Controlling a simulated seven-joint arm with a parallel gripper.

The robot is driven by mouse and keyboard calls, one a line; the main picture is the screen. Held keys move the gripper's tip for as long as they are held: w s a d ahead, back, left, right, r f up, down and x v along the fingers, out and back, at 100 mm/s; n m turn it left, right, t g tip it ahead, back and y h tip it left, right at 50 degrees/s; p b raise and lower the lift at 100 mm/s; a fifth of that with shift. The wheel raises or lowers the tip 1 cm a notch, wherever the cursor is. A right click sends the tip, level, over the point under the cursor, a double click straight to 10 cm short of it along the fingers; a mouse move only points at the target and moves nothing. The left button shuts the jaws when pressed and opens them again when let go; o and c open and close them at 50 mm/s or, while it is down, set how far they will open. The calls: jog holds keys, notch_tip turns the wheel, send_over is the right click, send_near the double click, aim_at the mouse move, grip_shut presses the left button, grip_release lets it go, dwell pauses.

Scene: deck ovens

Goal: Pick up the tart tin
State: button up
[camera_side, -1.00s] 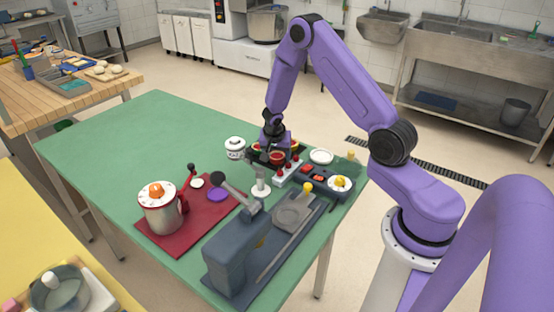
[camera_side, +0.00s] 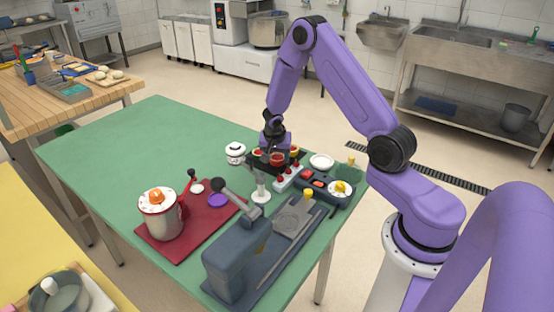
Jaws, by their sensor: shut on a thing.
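My gripper (camera_side: 274,148) points down over a low dark holder (camera_side: 263,164) toward the back right of the green table. The holder bears several small round red-filled pieces. One dark red round piece (camera_side: 277,158), which looks like the tart tin, sits at the fingertips. My gripper is shut on it. The fingers are small and dark here, so the exact grip is hard to see. I cannot tell whether the tin is clear of the holder.
The table's left part (camera_side: 130,150) is clear.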

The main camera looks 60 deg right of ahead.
jog(key=s+a+r, duration=0.5)
jog(key=s+r, duration=0.6)
jog(key=s, duration=0.2)
jog(key=w+a+f+n+t+y, duration=0.1)
jog(key=a+n+y, duration=0.1)
jog(key=a+n, duration=0.45)
jog(key=w+a+f+n+t+y, duration=0.1)
jog(key=w+a+n+t+y, duration=0.1)
jog(key=a+n, duration=0.45)
jog(key=w+a+m+g+h, duration=0.1)
jog(key=w+a+m, duration=0.15)
jog(key=w, duration=0.35)
jog(key=w+a+m+h, duration=0.1)
jog(key=w+a+m, duration=0.1)
jog(key=w+m, duration=0.35)
jog(key=shift+g+h, duration=0.3)
jog(key=shift+w+a+f, duration=0.3)
jog(key=shift+w+f, duration=0.15)
jog(key=shift+f, duration=0.95)
jog(key=shift+w+a+f, duration=0.35)
jog(key=shift+w+f, duration=0.05)
jog(key=shift+f, duration=1)
jog(key=shift+w+a+f, duration=0.3)
jog(key=shift+w+f, duration=0.15)
jog(key=shift+f, duration=0.95)
jog(key=shift+f, duration=0.55)
